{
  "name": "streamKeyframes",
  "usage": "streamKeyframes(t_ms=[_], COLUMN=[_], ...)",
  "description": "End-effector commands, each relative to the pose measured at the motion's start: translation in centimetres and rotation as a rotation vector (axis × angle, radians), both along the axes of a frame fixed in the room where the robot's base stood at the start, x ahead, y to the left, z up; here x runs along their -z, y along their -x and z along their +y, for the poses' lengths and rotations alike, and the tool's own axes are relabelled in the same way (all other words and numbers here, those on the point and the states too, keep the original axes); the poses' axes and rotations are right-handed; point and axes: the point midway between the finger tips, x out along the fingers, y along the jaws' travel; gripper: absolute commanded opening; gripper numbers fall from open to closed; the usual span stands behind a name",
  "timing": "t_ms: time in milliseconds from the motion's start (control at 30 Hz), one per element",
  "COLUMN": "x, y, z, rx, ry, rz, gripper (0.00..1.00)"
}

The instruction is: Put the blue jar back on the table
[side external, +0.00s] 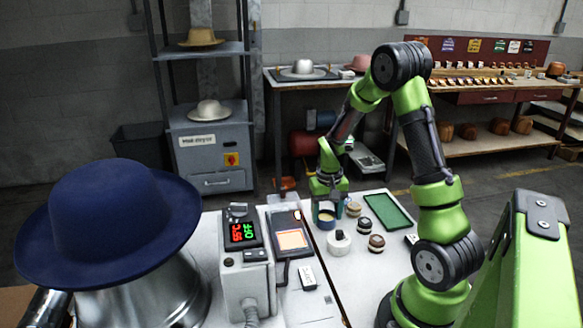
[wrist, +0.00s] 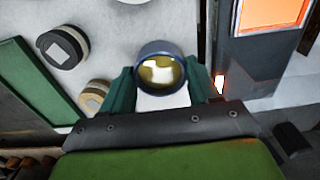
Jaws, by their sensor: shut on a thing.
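A blue-rimmed round jar (wrist: 160,66) with a yellowish, shiny inside is between my gripper's green fingers (wrist: 163,84) in the wrist view. My gripper (side external: 328,206) is shut on this jar. In the side view the jar (side external: 326,219) shows upright below my wrist, over the white table (side external: 362,268), partly hidden by the fingers. I cannot tell whether its base touches the table.
Small jars with dark and pale bands (side external: 363,226) (side external: 376,243) stand close by on the right. A white round item (side external: 339,241) is in front. A green tray (side external: 388,211) lies behind right. The control box (side external: 242,250) and a lit panel (side external: 291,239) stand left.

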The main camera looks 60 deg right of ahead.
Motion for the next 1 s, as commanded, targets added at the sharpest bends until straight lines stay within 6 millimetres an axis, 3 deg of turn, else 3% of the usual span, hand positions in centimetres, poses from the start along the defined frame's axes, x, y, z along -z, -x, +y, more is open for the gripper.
streamKeyframes(t_ms=[233, 267, 400, 767, 1000], x=[0.3, 0.2, 0.2, -0.3, -4.6], y=[0.0, 0.0, 0.0, -0.1, -0.2], z=[0.0, 0.0, 0.0, 0.0, -0.1], rx=[0.000, 0.000, 0.000, -0.002, -0.002], ry=[0.000, 0.000, 0.000, 0.002, 0.004], rz=[0.000, 0.000, 0.000, -0.002, -0.007], gripper=[0.14, 0.65, 0.86, 0.86, 0.86])
